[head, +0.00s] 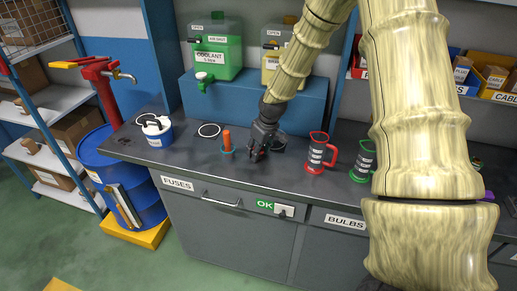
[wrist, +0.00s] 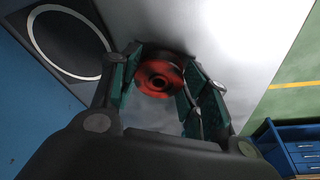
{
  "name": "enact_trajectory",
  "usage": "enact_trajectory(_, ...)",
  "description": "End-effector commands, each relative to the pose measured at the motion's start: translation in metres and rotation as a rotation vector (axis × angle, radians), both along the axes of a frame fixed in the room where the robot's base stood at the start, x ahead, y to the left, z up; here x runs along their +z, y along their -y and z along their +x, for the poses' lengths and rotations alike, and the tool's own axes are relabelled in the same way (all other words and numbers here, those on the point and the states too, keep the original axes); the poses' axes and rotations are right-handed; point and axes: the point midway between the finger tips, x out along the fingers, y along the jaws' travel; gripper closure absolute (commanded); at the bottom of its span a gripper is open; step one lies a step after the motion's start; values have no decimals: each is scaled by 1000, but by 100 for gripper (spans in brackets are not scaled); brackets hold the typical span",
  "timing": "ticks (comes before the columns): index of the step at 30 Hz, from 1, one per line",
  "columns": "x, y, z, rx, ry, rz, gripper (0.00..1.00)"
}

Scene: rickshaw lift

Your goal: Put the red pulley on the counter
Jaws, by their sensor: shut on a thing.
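In the wrist view, the red pulley (wrist: 157,75), a round disc with a dark centre hole, sits between the green-padded fingers of my gripper (wrist: 162,85). My gripper is shut on it. In the head view, my gripper (head: 259,148) points down over the middle of the dark grey counter (head: 190,162), close to its top. I cannot make out the pulley there; the gripper hides it. Whether the pulley touches the counter top cannot be told.
An orange peg on a teal base (head: 227,142) stands just left of my gripper. A red jug (head: 318,155) and a green-trimmed jug (head: 362,162) stand to the right. A white-and-blue tub (head: 157,131) is at the left. A blue riser with the green coolant tank (head: 215,55) is behind.

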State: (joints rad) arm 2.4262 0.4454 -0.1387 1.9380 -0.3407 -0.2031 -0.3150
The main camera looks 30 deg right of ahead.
Motion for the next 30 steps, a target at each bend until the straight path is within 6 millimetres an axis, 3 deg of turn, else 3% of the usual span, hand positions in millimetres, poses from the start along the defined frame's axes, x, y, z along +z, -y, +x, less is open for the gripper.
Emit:
enact_trajectory(9, -4, 0, 0, 0, 0, 0, 78)
enact_trajectory(10, -3, 0, 0, 0, 0, 0, 49)
enact_trajectory(13, -3, 0, 0, 0, 0, 0, 33)
enact_trajectory(23, -2, 0, 0, 0, 0, 0, 33)
enact_trajectory(30, 12, 1, -2, 0, 2, -1, 33)
